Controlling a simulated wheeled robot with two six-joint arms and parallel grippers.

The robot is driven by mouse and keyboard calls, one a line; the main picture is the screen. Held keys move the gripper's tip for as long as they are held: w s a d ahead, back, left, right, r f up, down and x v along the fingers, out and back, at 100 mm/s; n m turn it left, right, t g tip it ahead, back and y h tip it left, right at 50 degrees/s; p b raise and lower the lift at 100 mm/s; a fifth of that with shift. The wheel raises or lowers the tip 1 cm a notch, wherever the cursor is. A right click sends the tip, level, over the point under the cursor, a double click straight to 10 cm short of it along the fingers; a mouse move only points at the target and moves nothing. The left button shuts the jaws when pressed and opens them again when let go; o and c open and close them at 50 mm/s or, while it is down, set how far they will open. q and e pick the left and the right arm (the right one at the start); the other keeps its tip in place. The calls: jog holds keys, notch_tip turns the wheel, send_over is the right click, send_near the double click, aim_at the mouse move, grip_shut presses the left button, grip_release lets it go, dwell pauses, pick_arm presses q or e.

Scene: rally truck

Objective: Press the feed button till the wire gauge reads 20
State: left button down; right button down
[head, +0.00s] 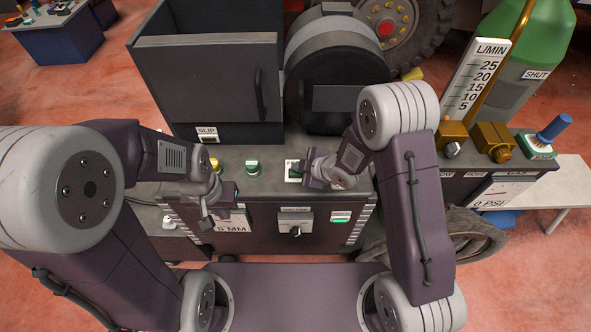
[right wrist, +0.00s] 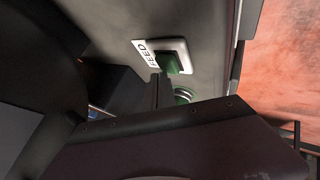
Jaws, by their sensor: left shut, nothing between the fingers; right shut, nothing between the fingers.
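The feed button (right wrist: 176,63) is a green square on a white plate marked FEED in the right wrist view. In the head view its white plate (head: 290,170) shows partly, beside my right gripper (head: 309,180), which covers the rest. The right gripper is shut and empty. Its dark finger (right wrist: 161,92) shows right by the button in the wrist view; I cannot tell whether it touches. The wire gauge (head: 236,227) on the machine's front reads "5 MM", its left part hidden by my arm. My left gripper (head: 206,222) is shut and empty in front of it.
A yellow button (head: 214,164) and a green button (head: 252,167) sit left of the feed plate. A rotary knob (head: 295,225) and green rocker switch (head: 341,217) are on the front. A welder box (head: 205,80) and wire spool (head: 335,65) stand behind.

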jog(key=shift+r, duration=0.45)
notch_tip(320, 180, up, 5)
jog(key=p, duration=0.4)
jog(key=shift+r+p, duration=0.1)
jog(key=shift+p, duration=0.2)
